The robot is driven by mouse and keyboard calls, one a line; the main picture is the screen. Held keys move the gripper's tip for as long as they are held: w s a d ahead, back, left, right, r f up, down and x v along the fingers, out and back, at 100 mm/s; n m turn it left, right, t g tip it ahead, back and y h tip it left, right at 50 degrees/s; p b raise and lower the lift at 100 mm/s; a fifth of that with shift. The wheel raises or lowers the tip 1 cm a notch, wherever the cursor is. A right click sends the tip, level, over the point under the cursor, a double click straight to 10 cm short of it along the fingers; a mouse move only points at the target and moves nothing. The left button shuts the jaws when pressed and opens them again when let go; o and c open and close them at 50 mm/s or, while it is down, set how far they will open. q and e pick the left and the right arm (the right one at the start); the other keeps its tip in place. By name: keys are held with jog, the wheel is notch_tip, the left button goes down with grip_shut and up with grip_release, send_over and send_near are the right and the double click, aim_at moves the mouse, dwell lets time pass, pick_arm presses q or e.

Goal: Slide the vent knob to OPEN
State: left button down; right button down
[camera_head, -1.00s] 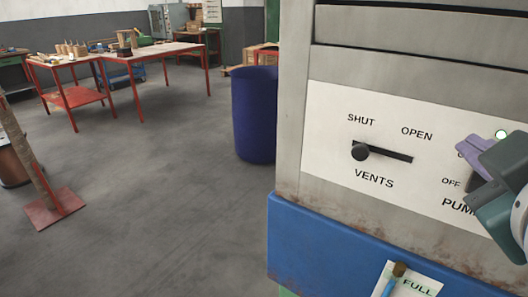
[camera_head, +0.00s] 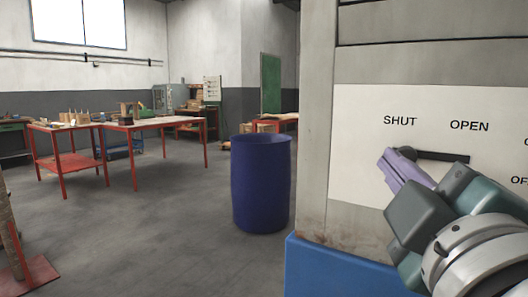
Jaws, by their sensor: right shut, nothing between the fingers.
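The vent knob (camera_head: 408,152) is a small dark knob at the left, SHUT end of a black horizontal slot (camera_head: 445,157) on the white panel (camera_head: 362,130). The slot's right end lies under the word OPEN. My right gripper (camera_head: 390,158) has its purple fingers closed and empty, with the tips at the knob's left side. The fingers cover part of the knob, and I cannot tell whether they touch it. The VENTS label is hidden behind the gripper. My left gripper is not in view.
The grey cabinet (camera_head: 318,80) with a blue base (camera_head: 330,270) fills the right side. A blue barrel (camera_head: 260,185) stands on the floor to its left. Red-legged tables (camera_head: 165,122) stand further back. The floor between is clear.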

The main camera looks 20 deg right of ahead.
aim_at(368, 135)
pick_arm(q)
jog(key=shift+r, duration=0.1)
pick_arm(e)
jog(key=shift+w, duration=0.1)
